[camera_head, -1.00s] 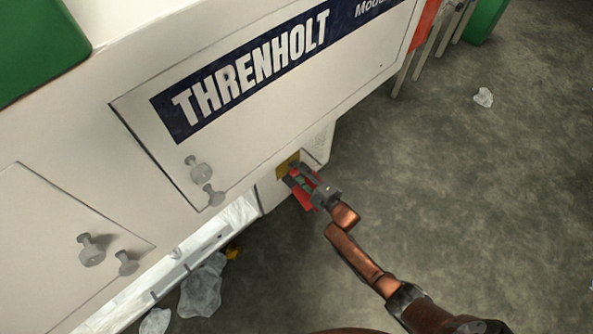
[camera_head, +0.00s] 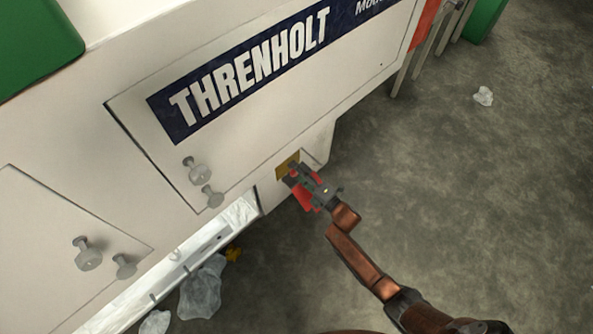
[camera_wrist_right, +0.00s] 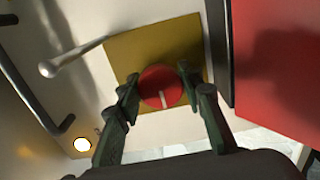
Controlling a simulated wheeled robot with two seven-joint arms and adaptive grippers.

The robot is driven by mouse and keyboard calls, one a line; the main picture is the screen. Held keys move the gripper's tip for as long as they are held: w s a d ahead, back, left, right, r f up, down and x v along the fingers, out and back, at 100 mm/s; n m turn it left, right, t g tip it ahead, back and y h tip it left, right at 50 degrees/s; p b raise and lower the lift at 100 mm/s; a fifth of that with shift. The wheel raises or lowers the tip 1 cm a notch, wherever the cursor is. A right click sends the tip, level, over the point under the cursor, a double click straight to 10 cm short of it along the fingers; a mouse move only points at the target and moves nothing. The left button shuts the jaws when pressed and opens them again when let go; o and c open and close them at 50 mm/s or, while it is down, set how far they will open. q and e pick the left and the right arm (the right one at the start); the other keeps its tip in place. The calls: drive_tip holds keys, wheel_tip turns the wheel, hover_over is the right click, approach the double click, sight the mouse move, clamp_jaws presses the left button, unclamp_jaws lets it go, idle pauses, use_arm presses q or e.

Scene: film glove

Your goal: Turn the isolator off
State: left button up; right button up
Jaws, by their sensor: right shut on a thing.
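The isolator is a round red knob (camera_wrist_right: 161,88) with a white mark on a yellow plate (camera_wrist_right: 125,48), on the side of a cream machine. In the wrist view the white mark runs roughly up and down, tilted slightly. My right gripper (camera_wrist_right: 158,88) has its two dark green fingers on either side of the knob and is shut on it. In the head view the yellow plate (camera_head: 287,165) shows beside my right gripper (camera_head: 296,177), which hides the knob. My left gripper is not in view.
A red panel (camera_wrist_right: 283,55) stands close at the right in the wrist view. A pale rod handle (camera_wrist_right: 70,58) sticks out at the left of the plate. Knobbed doors (camera_head: 195,170) line the machine. Crumpled film (camera_head: 203,288) lies on the floor, which is mostly clear at the right.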

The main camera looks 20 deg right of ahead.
drive_tip(key=o, duration=1.2)
drive_tip(key=shift+c, duration=0.2)
drive_tip(key=v, duration=1.2)
